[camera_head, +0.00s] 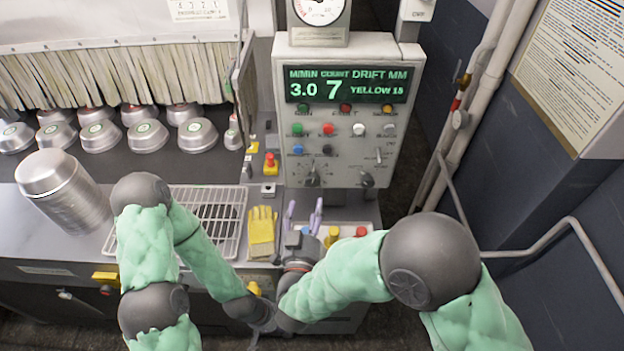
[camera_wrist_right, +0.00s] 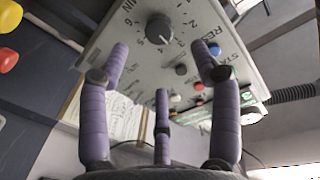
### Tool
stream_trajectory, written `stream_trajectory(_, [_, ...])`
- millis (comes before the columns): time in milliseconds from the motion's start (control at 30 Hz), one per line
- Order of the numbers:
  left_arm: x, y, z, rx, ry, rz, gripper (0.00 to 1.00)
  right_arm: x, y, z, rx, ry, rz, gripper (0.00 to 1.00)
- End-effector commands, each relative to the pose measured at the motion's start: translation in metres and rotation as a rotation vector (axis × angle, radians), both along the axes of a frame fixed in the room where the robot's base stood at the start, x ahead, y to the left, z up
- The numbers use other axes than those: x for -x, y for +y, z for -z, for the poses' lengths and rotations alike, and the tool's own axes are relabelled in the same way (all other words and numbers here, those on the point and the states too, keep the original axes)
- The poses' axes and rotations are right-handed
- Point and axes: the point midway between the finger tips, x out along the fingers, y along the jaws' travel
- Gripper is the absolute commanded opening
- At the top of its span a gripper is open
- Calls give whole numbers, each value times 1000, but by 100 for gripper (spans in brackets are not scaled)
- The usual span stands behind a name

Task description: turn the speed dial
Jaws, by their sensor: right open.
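The speed dial (camera_head: 313,173) is a dark knob low on the left of the grey control box, with scale marks around it. In the right wrist view the black knob (camera_wrist_right: 159,28) shows close up, ringed by numbers. My right gripper (camera_head: 304,209) is open, its purple fingers pointing up below the box. In the right wrist view the spread fingers (camera_wrist_right: 160,72) frame the space under the dial, with nothing between them and apart from the knob.
The control box (camera_head: 345,130) carries coloured buttons, a second knob (camera_head: 367,180) and a green display (camera_head: 346,86) reading 3.0. A yellow glove (camera_head: 262,230) and a wire rack (camera_head: 225,197) lie on the bench. Stacked pans (camera_head: 72,195) stand at left. Pipes run at right.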

Motion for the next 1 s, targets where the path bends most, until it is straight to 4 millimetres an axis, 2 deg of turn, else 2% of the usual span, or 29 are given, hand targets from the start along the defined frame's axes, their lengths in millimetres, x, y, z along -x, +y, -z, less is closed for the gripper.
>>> stream_trajectory(300, [0,0,4,0,0,0,40,-56,-7,1,-2,1,5,64])
stream_trajectory(500, [0,0,5,0,0,0,40,-81,-9,0,-2,0,2,64])
stream_trajectory(700, [0,0,5,0,-1,0,40,-91,-10,0,-1,0,0,64])
stream_trajectory(967, [0,0,5,0,-1,0,40,-92,-10,0,-1,0,0,64])
stream_trajectory(1000, [0,0,5,0,-1,0,40,-92,-10,0,-1,0,0,52])
